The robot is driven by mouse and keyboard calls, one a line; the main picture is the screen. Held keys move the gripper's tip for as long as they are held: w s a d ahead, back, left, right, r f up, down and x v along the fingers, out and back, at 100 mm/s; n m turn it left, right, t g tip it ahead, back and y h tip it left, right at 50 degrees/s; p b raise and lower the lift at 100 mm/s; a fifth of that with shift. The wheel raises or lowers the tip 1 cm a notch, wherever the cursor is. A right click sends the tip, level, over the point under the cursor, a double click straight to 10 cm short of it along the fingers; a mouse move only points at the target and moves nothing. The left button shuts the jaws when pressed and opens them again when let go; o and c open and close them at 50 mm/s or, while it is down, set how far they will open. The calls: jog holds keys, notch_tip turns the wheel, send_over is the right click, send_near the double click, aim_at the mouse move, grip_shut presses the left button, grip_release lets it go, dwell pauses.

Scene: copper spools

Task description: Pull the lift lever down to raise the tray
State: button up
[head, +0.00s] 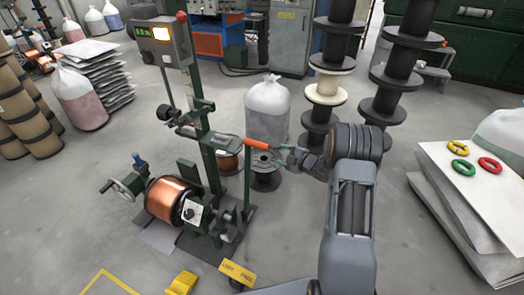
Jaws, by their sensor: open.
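The lever with an orange grip (268,145) sticks out to the right from the green post (208,150) of the winding machine, nearly level with a slight tilt. My gripper (290,157) is open at the right end of this grip. The fingers are small in the picture, and I cannot tell whether they touch the grip or have it between them. A large copper spool (170,200) sits low on the machine, beside a hand crank (122,190). I cannot make out the tray clearly; the low parts near the spool partly cover one another.
A yellow "LOCK FREE" plate (238,273) and a yellow block (182,284) are at the machine's foot. A dark spool (265,172) and a white sack (267,108) stand behind the lever. Stacked spools (326,88) rise behind my arm.

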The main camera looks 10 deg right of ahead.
aim_at(262, 146)
jog(key=b+x, duration=0.2)
jog(key=x, duration=1)
jog(key=shift+b, duration=0.35)
grip_shut()
